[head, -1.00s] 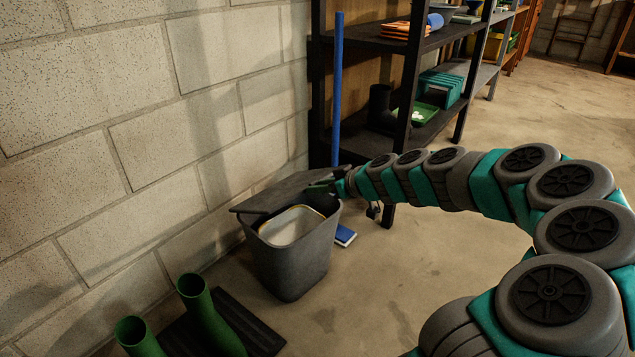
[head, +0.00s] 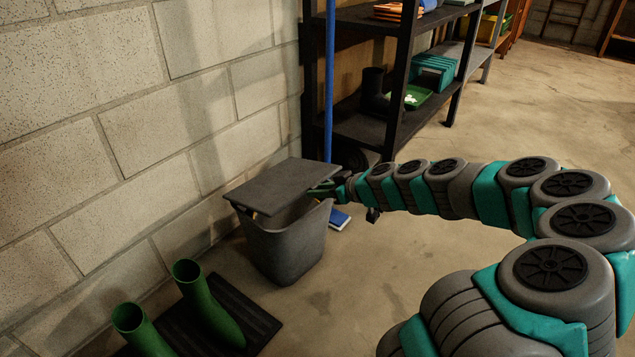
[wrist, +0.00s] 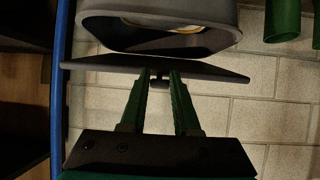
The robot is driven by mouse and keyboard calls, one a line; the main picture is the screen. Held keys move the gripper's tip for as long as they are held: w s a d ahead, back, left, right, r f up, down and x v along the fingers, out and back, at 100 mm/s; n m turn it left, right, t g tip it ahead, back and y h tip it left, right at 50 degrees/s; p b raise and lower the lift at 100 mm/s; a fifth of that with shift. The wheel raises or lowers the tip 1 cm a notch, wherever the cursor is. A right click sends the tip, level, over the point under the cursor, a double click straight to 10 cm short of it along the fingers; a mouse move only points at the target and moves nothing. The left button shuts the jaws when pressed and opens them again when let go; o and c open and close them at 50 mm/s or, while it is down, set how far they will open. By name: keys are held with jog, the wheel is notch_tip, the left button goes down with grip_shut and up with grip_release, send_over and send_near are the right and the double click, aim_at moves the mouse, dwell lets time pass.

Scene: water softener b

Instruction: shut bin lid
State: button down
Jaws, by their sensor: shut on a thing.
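The grey bin (head: 288,248) stands on the floor by the block wall. Its flat dark lid (head: 280,185) is partly open, tilted over the bin's mouth with a gap at the front. My gripper (head: 328,186) is at the lid's right edge, shut on it. In the wrist view the lid (wrist: 215,70) shows edge-on, with the green fingers (wrist: 160,78) closing on its edge. The bin's open mouth (wrist: 160,38) and a pale, yellow-edged thing inside (wrist: 165,26) show beyond it. The fingertips are small in the head view.
Green boots (head: 205,300) stand on a dark mat (head: 255,325) left of the bin. A blue pole (head: 329,90) and dark shelving (head: 400,100) stand behind it. A blue-and-white item (head: 339,219) lies on the floor to its right. Open floor lies in front and to the right.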

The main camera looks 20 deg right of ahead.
jog(key=shift+s+d+f, duration=0.2)
jog(key=shift+s+f, duration=0.05)
jog(key=shift+f, duration=0.5)
jog(key=shift+s+d+f, duration=0.1)
jog(key=shift+s+f, duration=0.1)
jog(key=shift+f, duration=1.1)
jog(key=shift+s+d+f, duration=0.1)
jog(key=shift+s+f, duration=0.05)
jog(key=shift+f, duration=1.1)
jog(key=c, duration=1.1)
grip_release()
jog(key=shift+f, duration=0.15)
jog(key=o, duration=0.5)
jog(key=shift+o, duration=0.2)
